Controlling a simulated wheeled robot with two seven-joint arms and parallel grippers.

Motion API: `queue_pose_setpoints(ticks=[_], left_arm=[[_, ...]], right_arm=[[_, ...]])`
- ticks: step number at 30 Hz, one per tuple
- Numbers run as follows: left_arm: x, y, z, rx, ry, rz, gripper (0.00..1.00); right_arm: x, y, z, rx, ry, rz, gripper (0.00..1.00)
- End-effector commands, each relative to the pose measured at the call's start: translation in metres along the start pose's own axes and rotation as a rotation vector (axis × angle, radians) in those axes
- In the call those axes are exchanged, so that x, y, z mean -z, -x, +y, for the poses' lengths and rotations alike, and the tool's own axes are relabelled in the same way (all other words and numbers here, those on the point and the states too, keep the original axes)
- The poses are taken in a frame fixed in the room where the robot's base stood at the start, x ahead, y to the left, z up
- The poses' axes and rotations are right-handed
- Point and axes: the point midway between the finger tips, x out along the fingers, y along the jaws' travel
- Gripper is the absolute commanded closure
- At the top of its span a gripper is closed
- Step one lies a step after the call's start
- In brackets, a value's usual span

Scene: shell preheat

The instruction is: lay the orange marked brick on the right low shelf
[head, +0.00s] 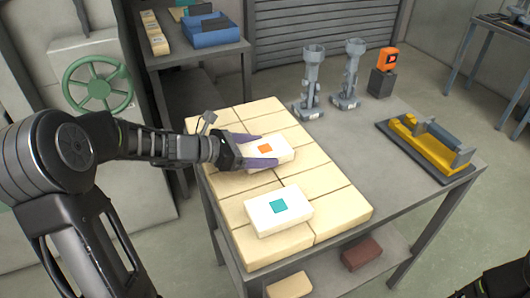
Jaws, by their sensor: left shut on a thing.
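The orange marked brick (277,158), white with an orange square on top, is at the tiled brick bed on the table. My left gripper (262,150) is shut on it, with its purple-grey fingers on either side of it. Whether the brick touches the bed beneath is hard to tell. A second white brick with a teal square (278,210) lies nearer on the bed. The low shelf (335,275) under the table shows in part below the front edge. Part of my right arm shows at the bottom right corner, but its gripper is not visible.
On the low shelf lie a dark red brick (361,254) and a cream brick (290,286). The bed of cream bricks (340,204) covers the table's left part. Two grey stands (311,85), an orange device (388,60) and a yellow fixture (428,147) stand farther right.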

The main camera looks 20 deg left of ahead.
Motion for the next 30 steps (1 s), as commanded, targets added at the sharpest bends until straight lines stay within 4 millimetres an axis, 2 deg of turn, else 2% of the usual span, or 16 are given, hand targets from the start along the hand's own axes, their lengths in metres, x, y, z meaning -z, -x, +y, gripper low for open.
queue_pose_setpoints(ticks=[1, 8, 14, 17, 30], left_arm=[[0.000, 0.000, 0.000, 0.000, 0.000, 0.000, 0.70], [-0.001, 0.000, 0.000, 0.000, -0.001, -0.001, 0.88], [-0.005, 0.002, 0.000, 0.000, -0.003, -0.002, 0.88], [-0.014, 0.005, 0.000, 0.000, -0.004, -0.003, 0.88], [-0.086, 0.035, 0.000, -0.001, -0.005, -0.003, 0.88]], right_arm=[[0.000, 0.000, 0.000, 0.000, 0.000, 0.000, 0.64], [0.000, 0.000, 0.000, 0.000, 0.000, 0.000, 0.64], [0.000, 0.000, 0.000, 0.000, 0.000, 0.000, 0.64], [0.000, 0.001, 0.000, 0.000, 0.000, 0.000, 0.64], [0.000, 0.005, -0.002, 0.000, 0.000, 0.000, 0.64]])
